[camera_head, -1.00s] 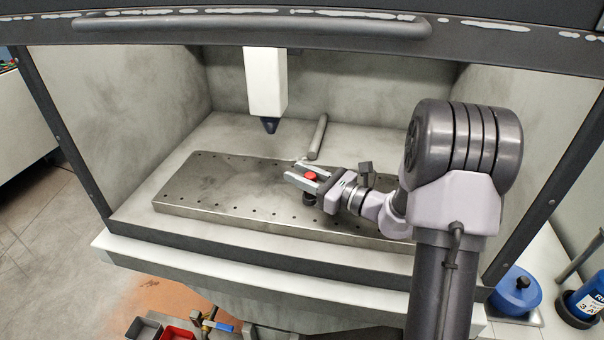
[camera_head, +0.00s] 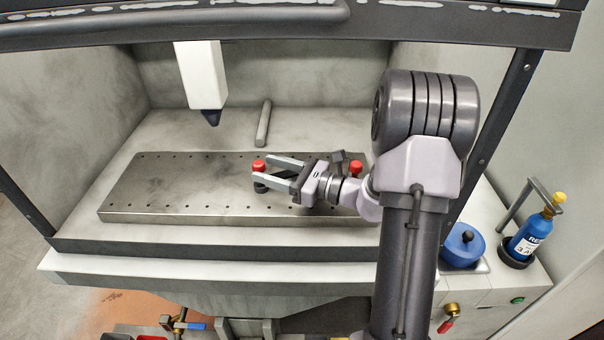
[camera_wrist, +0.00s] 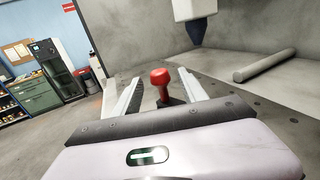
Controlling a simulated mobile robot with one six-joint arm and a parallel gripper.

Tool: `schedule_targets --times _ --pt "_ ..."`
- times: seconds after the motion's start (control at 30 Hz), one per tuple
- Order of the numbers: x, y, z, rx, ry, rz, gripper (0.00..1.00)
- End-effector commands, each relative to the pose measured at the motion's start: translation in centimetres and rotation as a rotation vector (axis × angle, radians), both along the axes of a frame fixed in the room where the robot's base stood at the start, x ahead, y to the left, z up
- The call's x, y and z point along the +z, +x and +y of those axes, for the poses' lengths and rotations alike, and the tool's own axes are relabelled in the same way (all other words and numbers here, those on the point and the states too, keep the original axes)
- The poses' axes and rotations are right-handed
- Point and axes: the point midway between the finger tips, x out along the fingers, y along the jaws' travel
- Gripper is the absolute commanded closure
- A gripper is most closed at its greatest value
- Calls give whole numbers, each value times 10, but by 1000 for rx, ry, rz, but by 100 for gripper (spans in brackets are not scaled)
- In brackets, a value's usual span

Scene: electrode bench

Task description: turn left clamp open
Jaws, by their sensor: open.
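The left clamp has a red knob (camera_head: 258,166) on a dark base and stands on the metal plate (camera_head: 150,180). My gripper (camera_head: 263,168) lies low over the plate, pointing left, with its two fingers spread. The red knob is between the fingertips, with a gap on each side. The wrist view also shows the red knob (camera_wrist: 161,78) between the open fingers, near their tips. A second red knob (camera_head: 355,168), on the right clamp, shows behind my wrist; its lower part is hidden.
A white column with a dark nozzle (camera_head: 210,115) hangs above the plate's back. A grey rod (camera_head: 263,123) lies behind the plate. The hood's front bar (camera_head: 200,18) crosses above. A blue pot (camera_head: 463,245) and blue bottle (camera_head: 533,232) stand outside at right. The plate's left half is clear.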

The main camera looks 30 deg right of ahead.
Motion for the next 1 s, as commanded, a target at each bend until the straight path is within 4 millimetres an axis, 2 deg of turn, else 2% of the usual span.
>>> schedule_targets --times 0.2,0.4,0.57,0.8,0.87,1.0 --pt "2 -51 -35 -5 2 2 50" --pt "2 -83 -57 -3 1 -1 50" --pt "0 -93 -62 0 1 0 50" --pt "0 -94 -63 1 0 0 50" --pt "0 -94 -62 2 -2 0 60" --pt "-3 -87 -54 40 -90 9 87"
